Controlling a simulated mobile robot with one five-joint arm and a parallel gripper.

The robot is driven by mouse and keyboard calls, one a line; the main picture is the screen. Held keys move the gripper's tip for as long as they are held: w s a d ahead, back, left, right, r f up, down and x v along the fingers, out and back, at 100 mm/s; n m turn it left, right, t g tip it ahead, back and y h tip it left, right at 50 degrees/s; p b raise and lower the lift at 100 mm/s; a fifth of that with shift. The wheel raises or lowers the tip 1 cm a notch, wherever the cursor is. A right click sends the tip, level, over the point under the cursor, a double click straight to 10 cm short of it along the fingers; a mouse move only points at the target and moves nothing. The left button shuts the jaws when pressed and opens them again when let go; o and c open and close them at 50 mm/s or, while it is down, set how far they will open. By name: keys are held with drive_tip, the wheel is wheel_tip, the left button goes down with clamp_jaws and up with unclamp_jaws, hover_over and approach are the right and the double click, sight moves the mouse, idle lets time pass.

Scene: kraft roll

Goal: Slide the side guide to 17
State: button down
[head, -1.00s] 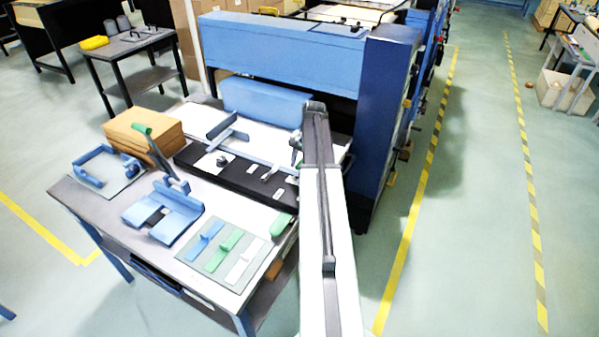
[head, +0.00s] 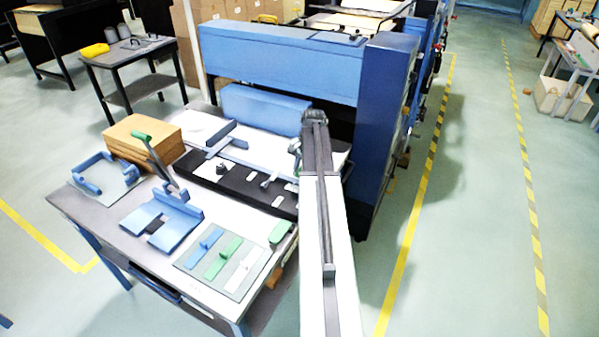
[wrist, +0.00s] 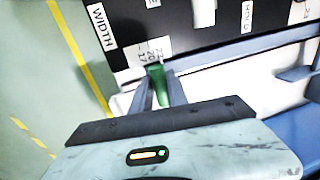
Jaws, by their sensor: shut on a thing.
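My gripper (wrist: 160,92) is shut on a small green handle (wrist: 156,76) in the wrist view; I take this to be the side guide's handle. A white scale label (wrist: 147,54) printed 23, 20 and 17 lies right beside it. I cannot tell which number the guide marks. A WIDTH label (wrist: 100,22) is on the black strip nearby. In the head view my gripper (head: 296,150) is at the right end of the machine's feed table (head: 190,131), mostly hidden by my arm. The black strip (head: 222,176) with white labels runs left from there.
A blue machine body (head: 280,55) stands behind the feed table. The front table holds a lever with a green grip (head: 142,136), a blue fixture (head: 163,220), brown stacked boards (head: 135,138) and a mat with coloured pieces (head: 205,268).

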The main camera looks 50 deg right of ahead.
idle(0.8)
drive_tip(key=shift+s+d, duration=0.2)
drive_tip(key=shift+s, duration=0.55)
drive_tip(key=c, duration=1.3)
unclamp_jaws()
wheel_tip(320, 180, up, 8)
drive_tip(key=s+p, duration=0.1)
drive_tip(key=p, duration=0.6)
drive_tip(key=shift+s+d+f+p, duration=0.15)
drive_tip(key=shift+s+d+p, duration=0.1)
drive_tip(key=shift+p, duration=0.15)
drive_tip(key=shift+f, duration=0.1)
